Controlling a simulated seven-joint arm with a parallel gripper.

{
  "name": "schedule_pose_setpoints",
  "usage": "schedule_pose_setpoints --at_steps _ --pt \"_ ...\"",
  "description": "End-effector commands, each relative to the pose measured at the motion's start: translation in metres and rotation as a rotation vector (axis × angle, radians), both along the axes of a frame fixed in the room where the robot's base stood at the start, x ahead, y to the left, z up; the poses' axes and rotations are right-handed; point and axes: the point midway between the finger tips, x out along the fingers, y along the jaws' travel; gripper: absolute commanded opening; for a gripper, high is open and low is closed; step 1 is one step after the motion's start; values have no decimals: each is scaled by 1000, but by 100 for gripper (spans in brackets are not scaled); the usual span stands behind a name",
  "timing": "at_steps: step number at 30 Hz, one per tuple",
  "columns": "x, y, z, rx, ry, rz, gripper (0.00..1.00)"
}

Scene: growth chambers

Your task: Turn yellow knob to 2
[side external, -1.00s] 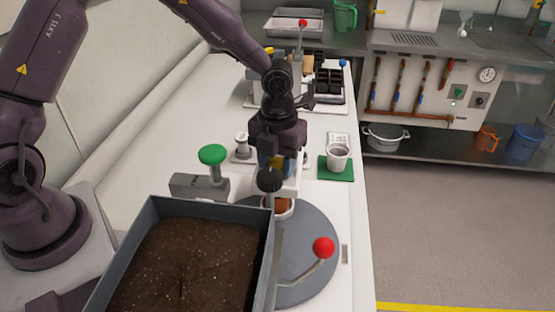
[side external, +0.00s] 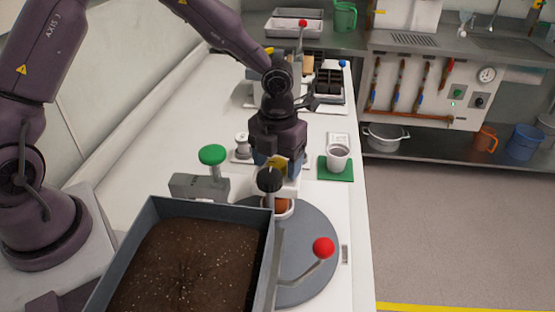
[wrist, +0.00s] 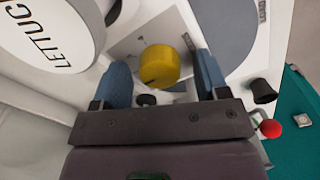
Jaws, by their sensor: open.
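The yellow knob (wrist: 158,64) sits between my gripper's two blue fingers in the wrist view, with a gap on each side. A small dark mark shows near its lower edge. I cannot read any numbers around it. In the side view the yellow knob (side external: 279,163) is partly hidden by my gripper (side external: 277,166) and the black ball in front. My gripper (wrist: 163,76) is open, with its fingers either side of the knob.
A black ball knob (side external: 269,179) stands just in front of my gripper. A soil tray (side external: 152,212), a grey turntable (side external: 325,235) and a red-ball lever (side external: 323,248) are nearer. A green knob (side external: 212,155) is left; a cup (side external: 338,157) is right.

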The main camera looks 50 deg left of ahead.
Motion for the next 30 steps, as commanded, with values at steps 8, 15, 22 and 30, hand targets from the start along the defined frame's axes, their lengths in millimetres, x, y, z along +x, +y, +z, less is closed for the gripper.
schedule_pose_setpoints --at_steps 8,15,22,30 --pt "1 1 16 2 -4 2 68" --pt "1 1 68 1 -7 4 68" --pt "0 0 111 2 -4 2 68" --pt "0 0 130 0 0 1 68"
